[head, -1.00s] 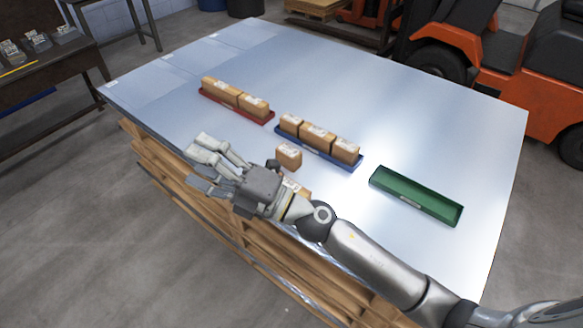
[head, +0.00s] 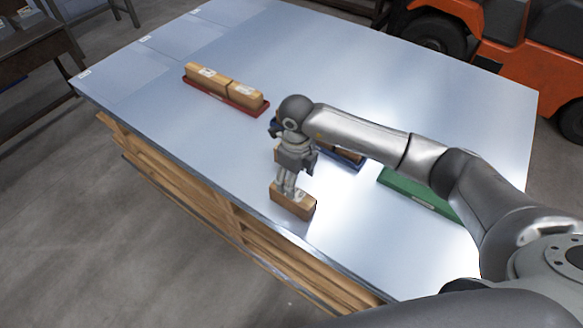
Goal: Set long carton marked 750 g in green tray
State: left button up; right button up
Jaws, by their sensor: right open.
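A long brown carton (head: 297,204) lies on the metal table near its front edge. It has a pale label, but I cannot read its marking. My right gripper (head: 285,189) points down over this carton with its fingers open, at the carton's top and left part. I cannot tell whether the fingers touch it. The green tray (head: 403,187) lies to the right, partly hidden behind my right arm; the part that shows is empty. My left gripper is out of view.
A red tray (head: 229,100) with brown cartons (head: 207,76) lies at the left. A blue tray (head: 347,160) with cartons is mostly hidden behind my right arm. The table top (head: 350,65) is clear at the back. An orange forklift (head: 500,50) stands beyond.

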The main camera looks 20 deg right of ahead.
jog(key=f+b, duration=0.1)
jog(key=f, duration=0.1)
jog(key=f+b, duration=0.1)
jog(key=f, duration=0.1)
jog(key=shift+s+b, duration=0.35)
notch_tip(320, 180, down, 4)
jog(key=b, duration=0.3)
jog(key=shift+w+f+b, duration=0.15)
jog(key=shift+f+b, duration=0.1)
jog(key=shift+b, duration=0.1)
jog(key=shift+f, duration=0.15)
jog(key=c, duration=0.4)
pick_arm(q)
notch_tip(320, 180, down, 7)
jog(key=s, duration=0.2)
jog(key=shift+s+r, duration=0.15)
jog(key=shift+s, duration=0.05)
pick_arm(e)
jog(key=c, duration=1)
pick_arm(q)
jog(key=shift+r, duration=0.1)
pick_arm(e)
jog(key=shift+r, duration=0.25)
